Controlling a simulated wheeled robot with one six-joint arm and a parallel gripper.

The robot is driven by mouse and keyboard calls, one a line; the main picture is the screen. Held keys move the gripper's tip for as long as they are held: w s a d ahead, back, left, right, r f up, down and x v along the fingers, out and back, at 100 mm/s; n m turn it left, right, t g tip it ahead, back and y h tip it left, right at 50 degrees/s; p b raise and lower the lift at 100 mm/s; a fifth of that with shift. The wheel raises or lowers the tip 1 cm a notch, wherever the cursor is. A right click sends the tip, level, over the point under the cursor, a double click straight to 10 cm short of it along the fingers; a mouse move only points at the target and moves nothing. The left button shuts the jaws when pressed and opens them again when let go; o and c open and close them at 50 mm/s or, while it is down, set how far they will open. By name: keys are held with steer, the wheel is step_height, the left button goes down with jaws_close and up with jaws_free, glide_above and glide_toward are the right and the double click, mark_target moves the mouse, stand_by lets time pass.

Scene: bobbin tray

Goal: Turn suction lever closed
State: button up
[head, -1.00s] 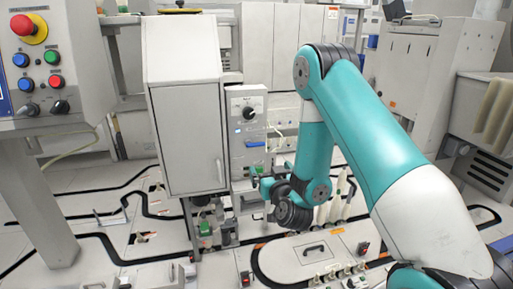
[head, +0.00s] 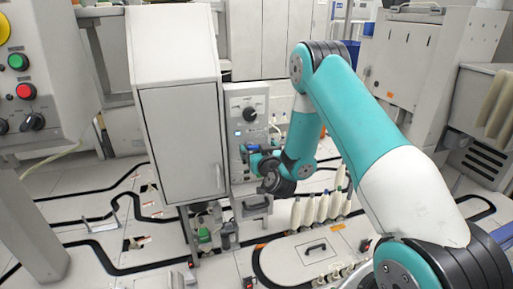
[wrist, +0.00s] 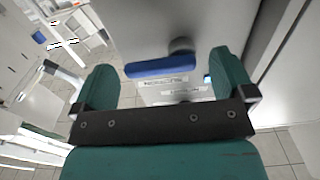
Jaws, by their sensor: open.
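The blue suction lever (wrist: 162,67) lies about level across the wrist view, on the grey front of a panel. It sits between the two open fingers of my gripper (wrist: 167,72), with a gap to the finger on each side. I cannot tell whether it touches a finger. In the head view my gripper (head: 258,162) is up against the lower part of the control panel (head: 246,100), and it hides most of the lever there.
A black dial (head: 250,114) is on the panel above my gripper. A tall grey cabinet (head: 181,140) stands close on the left. Several cream bobbins (head: 322,208) stand at the lower right. A white platform (head: 300,245) lies in front.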

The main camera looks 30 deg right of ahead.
steer(key=c, duration=0.9)
steer(key=shift+f+m, duration=0.15)
steer(key=shift+m, duration=0.15)
steer(key=shift+w+a+f+m+b, duration=0.1)
steer(key=shift+a+f+m+b, duration=0.45)
steer(key=shift+m, duration=2.3)
steer(key=shift+w+a+f+m+b, duration=0.2)
steer(key=shift+m+b, duration=0.55)
steer(key=shift+m, duration=2.15)
steer(key=shift+s+a+f+m+b, duration=0.1)
steer(key=shift+a+f+m+b, duration=0.35)
steer(key=shift+m, duration=2.4)
steer(key=shift+d, duration=0.15)
